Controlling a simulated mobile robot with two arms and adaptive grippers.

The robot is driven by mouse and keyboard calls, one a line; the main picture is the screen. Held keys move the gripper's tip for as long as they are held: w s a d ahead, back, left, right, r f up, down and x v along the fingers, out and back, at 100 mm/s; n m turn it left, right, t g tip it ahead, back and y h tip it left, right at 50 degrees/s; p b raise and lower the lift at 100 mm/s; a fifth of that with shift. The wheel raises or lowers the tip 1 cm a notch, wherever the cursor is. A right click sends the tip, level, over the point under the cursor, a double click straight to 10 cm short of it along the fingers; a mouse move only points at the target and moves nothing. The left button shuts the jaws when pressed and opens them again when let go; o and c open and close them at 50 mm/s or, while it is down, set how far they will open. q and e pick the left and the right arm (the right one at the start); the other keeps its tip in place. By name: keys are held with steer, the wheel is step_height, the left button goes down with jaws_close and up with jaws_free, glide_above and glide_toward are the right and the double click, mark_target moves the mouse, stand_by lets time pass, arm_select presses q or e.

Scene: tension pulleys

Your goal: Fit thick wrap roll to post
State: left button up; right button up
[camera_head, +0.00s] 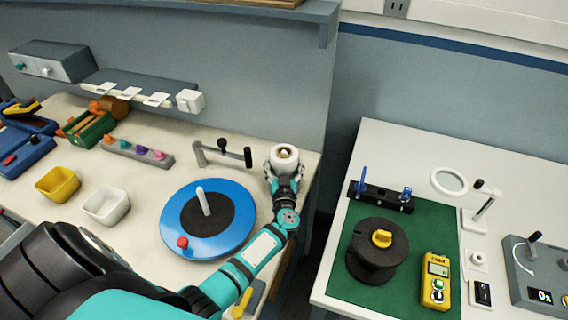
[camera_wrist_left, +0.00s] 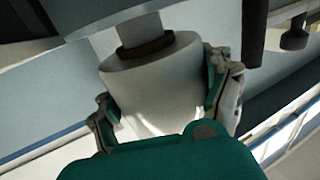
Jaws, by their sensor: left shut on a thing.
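My left gripper (camera_head: 284,176) is shut around a thick white wrap roll (camera_head: 282,163), near the bench's right edge. The roll has a brown core at its upper end, with a pale centre inside. In the left wrist view, the fingers (camera_wrist_left: 168,105) grip both sides of the roll (camera_wrist_left: 150,85), and a pale cylinder (camera_wrist_left: 140,28) stands out of the brown core; I cannot tell what it belongs to. A white upright post (camera_head: 203,200) stands on a blue turntable disc (camera_head: 240,220) with a dark centre, left of the gripper and apart from the roll. My right gripper is out of view.
Yellow (camera_head: 57,184) and white (camera_head: 106,205) bins sit farther left. Across a gap, the right table holds a black spool (camera_head: 377,258) on a green mat (camera_head: 400,300) and a yellow meter (camera_head: 435,280).

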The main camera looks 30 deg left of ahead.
arm_select(q)
steer(key=shift+f+b, duration=0.4)
steer(key=shift+f, duration=0.3)
steer(key=shift+f, duration=0.25)
stand_by(0.6)
steer(key=o, duration=1.5)
steer(key=shift+c, duration=0.2)
steer(key=v, duration=1.2)
